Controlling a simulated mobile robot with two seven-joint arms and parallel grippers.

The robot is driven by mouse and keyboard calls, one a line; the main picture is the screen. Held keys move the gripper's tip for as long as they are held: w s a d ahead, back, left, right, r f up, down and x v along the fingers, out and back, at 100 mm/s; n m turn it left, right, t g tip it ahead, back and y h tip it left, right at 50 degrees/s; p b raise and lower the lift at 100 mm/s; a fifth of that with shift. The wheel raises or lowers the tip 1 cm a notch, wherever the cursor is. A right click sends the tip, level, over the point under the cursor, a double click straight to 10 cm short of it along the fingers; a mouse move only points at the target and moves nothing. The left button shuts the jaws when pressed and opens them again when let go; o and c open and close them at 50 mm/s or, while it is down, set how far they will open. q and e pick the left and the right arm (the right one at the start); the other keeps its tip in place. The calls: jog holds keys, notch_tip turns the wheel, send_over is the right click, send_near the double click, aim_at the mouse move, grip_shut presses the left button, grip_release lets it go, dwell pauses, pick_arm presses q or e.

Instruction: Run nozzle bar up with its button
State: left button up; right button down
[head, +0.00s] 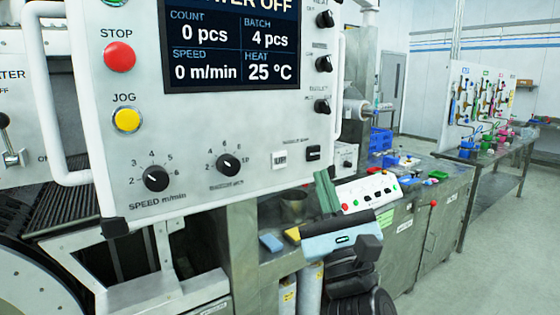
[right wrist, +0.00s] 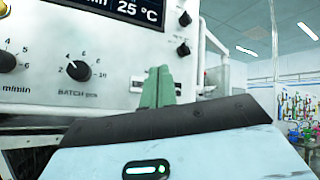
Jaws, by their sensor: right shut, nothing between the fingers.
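The white UP button (head: 279,159) sits low on the right of the grey control panel (head: 215,125), under a small label. A black button (head: 313,153) sits just right of it. My right gripper (head: 325,188), with green fingers, is below and right of the two buttons in the head view. Its fingers are shut and empty. In the right wrist view the shut fingers (right wrist: 158,88) point at the button area and cover part of it. I cannot tell the gap to the panel. I cannot make out the nozzle bar. My left gripper is not in view.
The panel also carries a red STOP button (head: 119,57), a yellow JOG button (head: 127,120), a speed knob (head: 156,179), a batch knob (head: 228,165) and a screen (head: 230,45). A white handle (head: 339,90) runs along its right edge. A cluttered metal bench (head: 430,205) stands behind.

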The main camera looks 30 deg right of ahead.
aim_at(279, 160)
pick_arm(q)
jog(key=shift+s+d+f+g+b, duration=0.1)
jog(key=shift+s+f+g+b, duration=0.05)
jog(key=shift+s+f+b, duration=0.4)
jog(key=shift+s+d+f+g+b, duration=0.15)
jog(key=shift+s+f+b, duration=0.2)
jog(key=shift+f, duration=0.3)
pick_arm(e)
jog(key=w, duration=0.8)
jog(key=shift+w+a, duration=0.35)
jog(key=shift+w, duration=0.05)
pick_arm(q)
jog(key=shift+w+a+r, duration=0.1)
pick_arm(e)
jog(key=shift+w, duration=0.2)
dwell(0.5)
jog(key=shift+w, duration=0.2)
